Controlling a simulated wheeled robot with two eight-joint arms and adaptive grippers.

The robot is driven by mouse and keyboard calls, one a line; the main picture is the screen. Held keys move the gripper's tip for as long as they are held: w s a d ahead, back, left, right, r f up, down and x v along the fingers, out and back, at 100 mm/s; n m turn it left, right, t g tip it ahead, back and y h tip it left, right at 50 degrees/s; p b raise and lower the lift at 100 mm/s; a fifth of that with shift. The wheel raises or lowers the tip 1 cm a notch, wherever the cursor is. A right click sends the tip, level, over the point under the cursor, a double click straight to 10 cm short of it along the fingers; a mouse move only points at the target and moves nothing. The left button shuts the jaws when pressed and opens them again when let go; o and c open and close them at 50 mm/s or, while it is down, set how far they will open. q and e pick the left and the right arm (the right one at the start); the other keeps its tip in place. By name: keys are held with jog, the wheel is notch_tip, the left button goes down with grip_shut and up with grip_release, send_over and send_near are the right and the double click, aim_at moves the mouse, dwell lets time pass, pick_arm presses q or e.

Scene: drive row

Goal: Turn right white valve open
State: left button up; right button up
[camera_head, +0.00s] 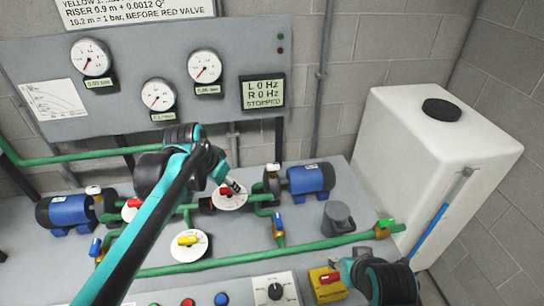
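The right white valve (272,168) is a small white handle on green pipework, just left of the right blue pump. My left gripper (233,186) reaches in over the pipes from the left. Its fingertips are low over a white disc (232,203) with a red handle (225,191), left of and below the white valve and apart from it. The fingertips are too small to tell open from shut. My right gripper (345,268) is at the bottom right, beside a yellow box (326,286) with a red handle; its fingers are not clear.
Blue pumps stand at left (70,211) and right (308,179). A yellow handle (188,240) and another yellow-and-blue valve (279,230) sit nearby. A long green pipe (220,263) crosses in front. A white tank (430,150) stands right.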

pick_arm(q)
jog(key=w+d+r+m+p, duration=0.2)
jog(key=w, duration=0.5)
jog(key=m+g+h+p, duration=0.3)
jog(key=m+g+p, duration=0.1)
jog(key=m+p, duration=0.35)
send_near(272, 164)
jog(key=x, duration=0.2)
jog(key=b+x, duration=0.2)
jog(key=x, duration=0.5)
jog(key=shift+d+f, duration=0.1)
grip_shut()
